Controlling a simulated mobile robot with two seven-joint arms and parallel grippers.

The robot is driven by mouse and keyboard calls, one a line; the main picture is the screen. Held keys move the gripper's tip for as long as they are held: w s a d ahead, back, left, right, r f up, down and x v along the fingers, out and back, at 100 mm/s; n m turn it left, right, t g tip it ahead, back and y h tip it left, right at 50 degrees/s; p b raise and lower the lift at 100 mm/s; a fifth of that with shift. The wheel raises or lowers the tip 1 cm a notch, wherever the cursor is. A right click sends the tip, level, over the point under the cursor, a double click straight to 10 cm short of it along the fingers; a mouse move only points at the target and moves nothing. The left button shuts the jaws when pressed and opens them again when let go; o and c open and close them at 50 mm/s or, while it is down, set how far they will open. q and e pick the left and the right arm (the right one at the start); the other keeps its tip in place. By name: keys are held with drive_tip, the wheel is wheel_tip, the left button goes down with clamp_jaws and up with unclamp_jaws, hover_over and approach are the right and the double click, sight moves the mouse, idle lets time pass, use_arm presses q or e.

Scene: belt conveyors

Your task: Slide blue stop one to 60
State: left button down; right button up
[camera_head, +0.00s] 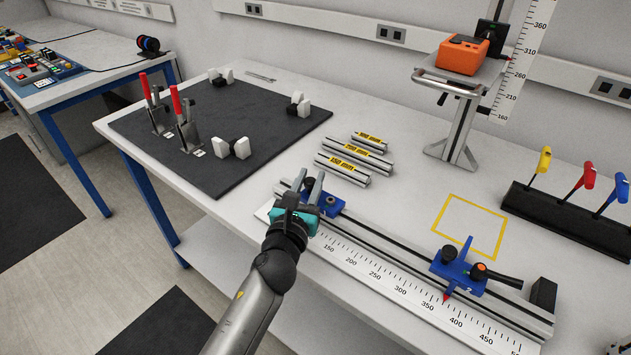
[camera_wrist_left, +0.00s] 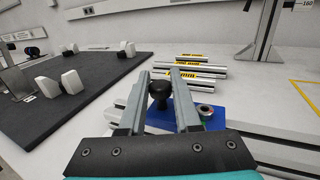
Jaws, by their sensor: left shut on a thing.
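A blue stop (camera_head: 327,204) with a black knob sits on the rail (camera_head: 385,244) near its left end. My left gripper (camera_head: 311,187) is shut on this stop, and its fingers straddle the black knob (camera_wrist_left: 158,95) in the left wrist view. The stop's blue body (camera_wrist_left: 208,118) shows beside the right finger. My gripper hides the stop's pointer and the low end of the white scale (camera_head: 378,279); the first readable number is 150. A second blue stop (camera_head: 457,270) with a red pointer stands farther right, between 350 and 400.
Several silver length bars (camera_head: 342,168) lie behind the rail. A dark board (camera_head: 225,120) with clamps and white blocks is at the left. A yellow square outline (camera_head: 469,226), a tool rack (camera_head: 567,222) and a stand with an orange device (camera_head: 463,54) are at the right.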

use_arm(q)
drive_tip(key=shift+w+a, duration=0.45)
drive_tip(key=shift+a, duration=0.15)
drive_tip(key=shift+w+a, duration=0.4)
drive_tip(key=shift+a, duration=0.2)
drive_tip(key=shift+d, duration=0.1)
drive_tip(key=c, duration=0.6)
unclamp_jaws()
drive_tip(key=shift+s, duration=0.1)
drive_tip(key=v, duration=1.5)
drive_tip(key=shift+s, duration=0.15)
